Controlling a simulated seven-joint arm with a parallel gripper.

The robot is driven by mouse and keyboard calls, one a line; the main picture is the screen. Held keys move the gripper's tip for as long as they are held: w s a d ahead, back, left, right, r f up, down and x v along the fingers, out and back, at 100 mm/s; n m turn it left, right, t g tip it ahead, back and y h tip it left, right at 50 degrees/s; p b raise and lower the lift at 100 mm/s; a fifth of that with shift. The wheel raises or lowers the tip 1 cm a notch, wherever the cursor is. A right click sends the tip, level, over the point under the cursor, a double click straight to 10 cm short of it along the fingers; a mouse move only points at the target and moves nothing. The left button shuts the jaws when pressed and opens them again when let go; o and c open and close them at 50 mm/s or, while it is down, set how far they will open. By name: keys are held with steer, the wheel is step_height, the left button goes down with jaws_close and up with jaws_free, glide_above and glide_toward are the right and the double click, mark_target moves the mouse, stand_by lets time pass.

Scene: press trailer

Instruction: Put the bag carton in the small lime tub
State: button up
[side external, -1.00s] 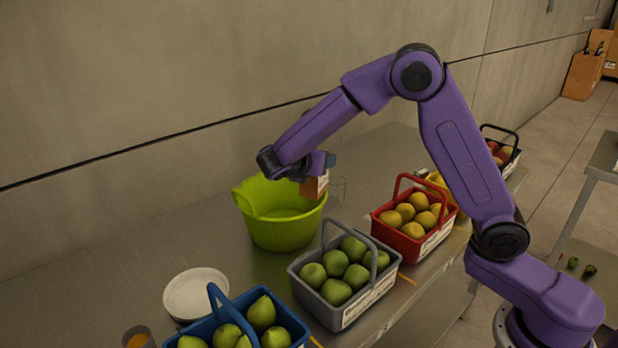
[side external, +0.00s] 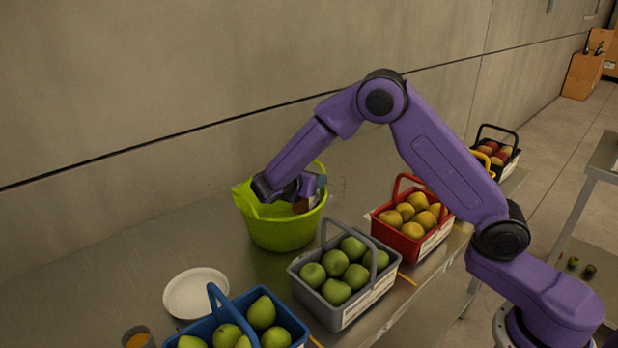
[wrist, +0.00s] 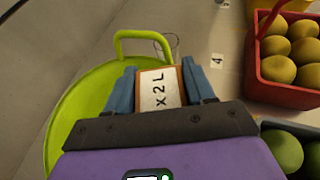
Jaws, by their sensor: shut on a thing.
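The bag carton (wrist: 159,90) is a small brown box with a white label reading "X2L". It also shows in the side external view (side external: 300,205), partly hidden by my gripper. My gripper (wrist: 160,88) is shut on it, with a blue finger on each side. The lime tub (side external: 278,237) is a round green tub with loop handles, standing on the metal table near the wall. In the wrist view the tub (wrist: 75,105) lies under and to the left of my gripper. The carton is at the right part of the tub's opening, around rim height in the side external view.
A grey basket of green fruit (side external: 344,319) stands in front of the tub, and a red basket of yellow fruit (side external: 436,238) to its right. A blue basket (side external: 235,322) and a white plate (side external: 194,293) are at the front left. Bare table lies left of the tub.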

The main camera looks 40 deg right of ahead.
steer(key=shift+f, duration=0.55)
steer(key=o, duration=1.1)
steer(key=shift+o, duration=0.2)
steer(key=shift+r, duration=0.3)
steer(key=shift+r+v, duration=0.15)
steer(key=shift+v, duration=2.9)
steer(key=shift+r+v, duration=0.15)
steer(key=shift+v, duration=2.95)
steer(key=shift+d, duration=0.15)
